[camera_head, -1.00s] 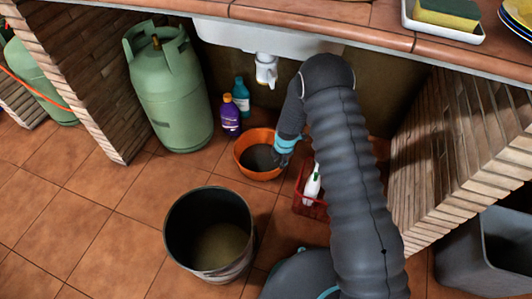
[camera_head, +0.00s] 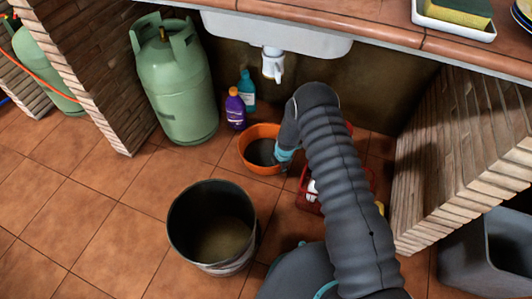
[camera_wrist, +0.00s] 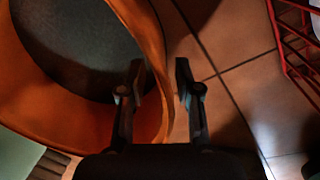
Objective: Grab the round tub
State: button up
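The round tub is orange and open-topped with a dark grey inside (camera_head: 262,129). It stands on the tiled floor under the sink, and its wall fills the left of the wrist view (camera_wrist: 30,90). My gripper (camera_head: 284,156) is at the tub's right rim. In the wrist view my gripper (camera_wrist: 160,66) is open, with the left finger on the inner side of the wall and the right finger outside. The tub's wall passes between them; a gap shows by the right finger. Contact of the left finger cannot be told.
A red basket (camera_head: 308,203) stands right of the tub, partly behind my arm. A purple bottle (camera_head: 235,110) and a teal bottle (camera_head: 246,90) stand behind it. A green gas cylinder (camera_head: 178,90) is at left, a large dark bucket (camera_head: 212,268) in front. A brick wall (camera_head: 455,160) bounds the right.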

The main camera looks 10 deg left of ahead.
jog(key=shift+w+a+f, duration=0.1)
jog(key=shift+a+f, duration=0.05)
jog(key=shift+f, duration=1.05)
grip_shut()
